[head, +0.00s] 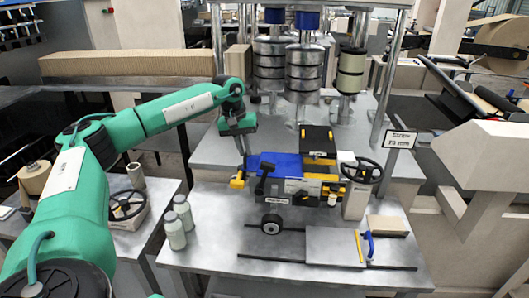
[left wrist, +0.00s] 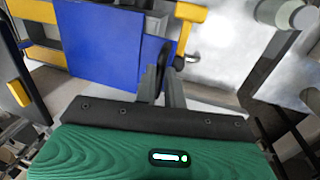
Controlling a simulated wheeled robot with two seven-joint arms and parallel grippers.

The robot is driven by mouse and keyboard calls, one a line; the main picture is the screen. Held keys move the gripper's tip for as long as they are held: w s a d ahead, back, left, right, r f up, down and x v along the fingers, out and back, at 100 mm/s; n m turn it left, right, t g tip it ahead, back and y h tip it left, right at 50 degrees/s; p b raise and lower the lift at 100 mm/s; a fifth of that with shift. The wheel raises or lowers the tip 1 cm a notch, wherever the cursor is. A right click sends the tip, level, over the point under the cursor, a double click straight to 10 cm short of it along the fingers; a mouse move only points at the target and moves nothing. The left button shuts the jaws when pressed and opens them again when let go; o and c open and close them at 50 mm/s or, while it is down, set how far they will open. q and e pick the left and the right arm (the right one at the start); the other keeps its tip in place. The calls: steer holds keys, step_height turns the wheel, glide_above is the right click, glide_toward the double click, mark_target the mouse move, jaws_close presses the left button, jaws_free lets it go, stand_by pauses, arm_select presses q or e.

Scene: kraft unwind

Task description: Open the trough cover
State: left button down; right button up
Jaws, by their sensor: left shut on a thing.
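A blue panel (head: 282,164), seemingly the trough cover, lies on top of the machine at the middle of the bench. It also shows in the left wrist view (left wrist: 105,45). My left gripper (head: 244,152) reaches down at its left end. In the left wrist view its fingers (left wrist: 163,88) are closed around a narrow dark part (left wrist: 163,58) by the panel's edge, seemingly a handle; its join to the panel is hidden. A yellow lever (head: 237,183) sits just below the gripper and shows near the fingers in the left wrist view (left wrist: 189,14). My right gripper is out of view.
A black lever (head: 264,174) stands on the machine's front, and a black plate (head: 318,140) rises behind. A handwheel (head: 362,171) is at right. Two pale bottles (head: 179,225) stand front left. Metal rollers (head: 306,72) hang behind.

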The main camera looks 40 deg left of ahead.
arm_select(q)
steer(key=shift+s+a, duration=0.15)
steer(key=shift+a, duration=0.05)
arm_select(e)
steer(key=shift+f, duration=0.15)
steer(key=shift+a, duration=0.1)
arm_select(q)
steer(key=c, duration=1.5)
jaws_free()
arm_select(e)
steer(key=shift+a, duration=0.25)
